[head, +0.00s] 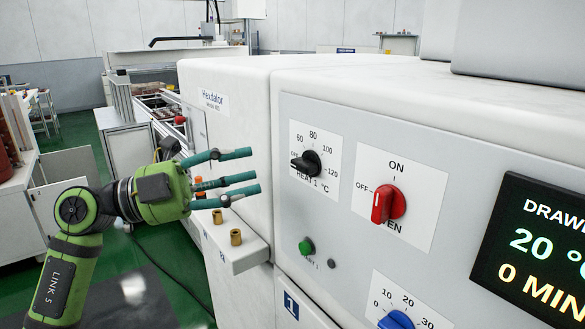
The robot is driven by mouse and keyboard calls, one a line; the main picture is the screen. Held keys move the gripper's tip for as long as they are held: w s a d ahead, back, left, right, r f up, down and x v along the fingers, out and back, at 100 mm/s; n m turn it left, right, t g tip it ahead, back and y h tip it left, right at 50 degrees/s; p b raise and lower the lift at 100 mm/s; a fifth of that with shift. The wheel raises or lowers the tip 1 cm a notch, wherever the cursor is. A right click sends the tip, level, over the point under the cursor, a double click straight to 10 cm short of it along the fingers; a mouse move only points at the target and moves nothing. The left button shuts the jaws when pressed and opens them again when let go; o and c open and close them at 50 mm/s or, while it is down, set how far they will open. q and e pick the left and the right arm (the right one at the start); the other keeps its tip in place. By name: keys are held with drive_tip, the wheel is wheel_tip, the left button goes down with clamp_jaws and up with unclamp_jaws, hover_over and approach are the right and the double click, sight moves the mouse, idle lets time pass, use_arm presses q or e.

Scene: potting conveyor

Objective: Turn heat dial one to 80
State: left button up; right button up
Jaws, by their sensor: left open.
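The heat 1 dial (308,163) is a black knob on a white plate on the grey front panel. Its scale reads OFF, 60, 80, 100 and 120. The knob's pointer end is turned left, toward the OFF mark. My left gripper (252,171) is open and empty, with its teal fingers spread and reaching right toward the panel. Its fingertips are left of the dial and appear apart from it. My right gripper is not in view.
Right of the dial is a red ON/OFF switch (388,204), turned toward OFF. Below are a green button (306,246) and a blue knob (397,320). A display (540,245) shows 20. A ledge (235,255) with brass parts juts out below my gripper.

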sight(297, 170)
use_arm(q)
drive_tip(key=shift+m+y, duration=0.3)
drive_tip(key=shift+y, duration=0.5)
drive_tip(key=x, duration=0.2)
drive_tip(key=p+x, duration=0.1)
drive_tip(key=x, duration=0.1)
drive_tip(key=p+x, duration=0.1)
drive_tip(key=x, duration=0.1)
drive_tip(key=shift+s+d+r, duration=0.15)
drive_tip(key=shift+s+d, duration=0.05)
drive_tip(key=shift+d, duration=0.2)
drive_tip(key=shift+w+d, duration=0.1)
drive_tip(key=shift+d, duration=0.2)
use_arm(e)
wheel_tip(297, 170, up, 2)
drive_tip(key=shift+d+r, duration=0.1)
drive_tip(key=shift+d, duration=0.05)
use_arm(q)
clamp_jaws()
